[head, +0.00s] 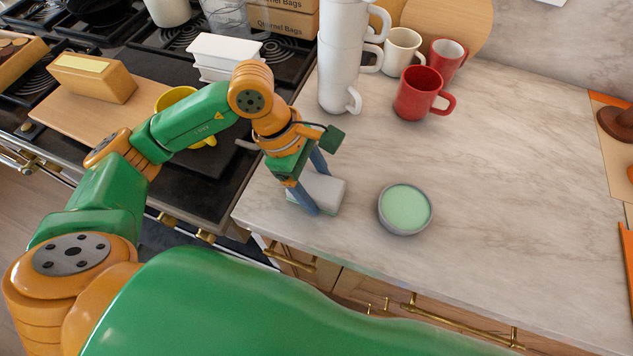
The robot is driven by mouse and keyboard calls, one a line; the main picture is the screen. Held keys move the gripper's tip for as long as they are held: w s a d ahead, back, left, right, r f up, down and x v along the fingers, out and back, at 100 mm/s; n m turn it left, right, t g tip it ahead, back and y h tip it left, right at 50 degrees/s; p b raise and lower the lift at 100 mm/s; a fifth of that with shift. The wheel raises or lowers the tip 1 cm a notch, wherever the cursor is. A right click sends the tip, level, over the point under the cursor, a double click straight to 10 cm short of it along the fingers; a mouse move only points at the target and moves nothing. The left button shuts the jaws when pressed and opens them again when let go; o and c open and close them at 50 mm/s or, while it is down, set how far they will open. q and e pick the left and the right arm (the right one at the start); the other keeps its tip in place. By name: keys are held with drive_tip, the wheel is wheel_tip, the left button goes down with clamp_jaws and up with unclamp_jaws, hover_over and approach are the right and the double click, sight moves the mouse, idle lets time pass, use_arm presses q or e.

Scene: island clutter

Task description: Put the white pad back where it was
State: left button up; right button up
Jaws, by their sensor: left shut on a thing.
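The white pad (329,190) is a small pale block at the front left corner of the marble counter (510,220). My left gripper (312,188) points down with its blue fingers on either side of the pad and is shut on it. The fingers hide part of the pad. I cannot tell whether the pad touches the counter or hangs just above it. A round grey dish (404,209) with a pale green top stands to the right of the pad, apart from it. My right gripper is not in view.
Stacked white mugs (342,60), a white mug (402,52) and red mugs (418,93) stand behind on the counter. A stove (215,165) with white containers (222,55) and a yellow cup (175,97) lies left. The counter's middle right is clear.

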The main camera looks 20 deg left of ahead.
use_arm(q)
drive_tip(key=shift+s+f, duration=0.1)
drive_tip(key=shift+f, duration=0.15)
drive_tip(key=o, duration=1)
drive_tip(key=shift+c, duration=0.2)
drive_tip(key=shift+o, duration=1)
drive_tip(key=shift+f, duration=0.1)
drive_tip(key=shift+s+a, duration=0.1)
drive_tip(key=shift+s, duration=0.05)
drive_tip(key=shift+r, duration=0.3)
drive_tip(key=shift+w+r, duration=0.2)
drive_tip(key=shift+r, duration=0.15)
drive_tip(key=b+v, duration=0.1)
drive_tip(key=v, duration=1)
drive_tip(key=shift+r, duration=0.4)
